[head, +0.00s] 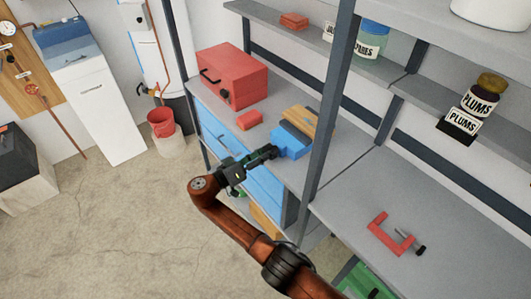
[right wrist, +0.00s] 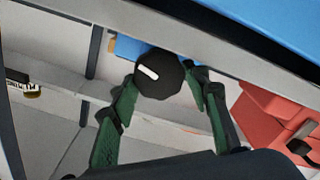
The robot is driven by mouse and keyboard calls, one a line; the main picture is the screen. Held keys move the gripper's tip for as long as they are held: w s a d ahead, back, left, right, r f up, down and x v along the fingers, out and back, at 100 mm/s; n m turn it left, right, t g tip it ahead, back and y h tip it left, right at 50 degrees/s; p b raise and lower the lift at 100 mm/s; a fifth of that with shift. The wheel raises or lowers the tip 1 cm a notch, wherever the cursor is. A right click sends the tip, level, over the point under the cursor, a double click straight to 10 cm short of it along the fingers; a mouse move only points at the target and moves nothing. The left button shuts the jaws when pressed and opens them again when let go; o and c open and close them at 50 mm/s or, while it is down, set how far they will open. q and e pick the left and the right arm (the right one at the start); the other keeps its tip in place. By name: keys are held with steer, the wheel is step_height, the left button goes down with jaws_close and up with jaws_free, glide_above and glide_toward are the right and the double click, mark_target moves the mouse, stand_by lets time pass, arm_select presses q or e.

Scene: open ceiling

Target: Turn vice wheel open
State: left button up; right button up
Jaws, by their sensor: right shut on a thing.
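The blue vice (head: 293,142) stands near the front edge of the grey bench, with a wooden board (head: 311,121) at its back. The vice's black round wheel, with a white mark, shows in the right wrist view (right wrist: 158,74). My right gripper (head: 271,152) reaches it from the front of the bench. In the right wrist view its green fingers (right wrist: 163,84) lie on both sides of the wheel and are shut on it. In the head view the gripper hides most of the wheel. My left gripper is not in view.
A red toolbox (head: 232,76) and a small red block (head: 249,120) sit left of the vice. A dark shelf post (head: 331,100) rises just right of it. A red clamp (head: 391,234) lies on the bench at right. Blue drawers (head: 240,160) are below.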

steer(key=shift+r, duration=0.1)
steer(key=o, duration=1.1)
steer(key=shift+o, duration=0.2)
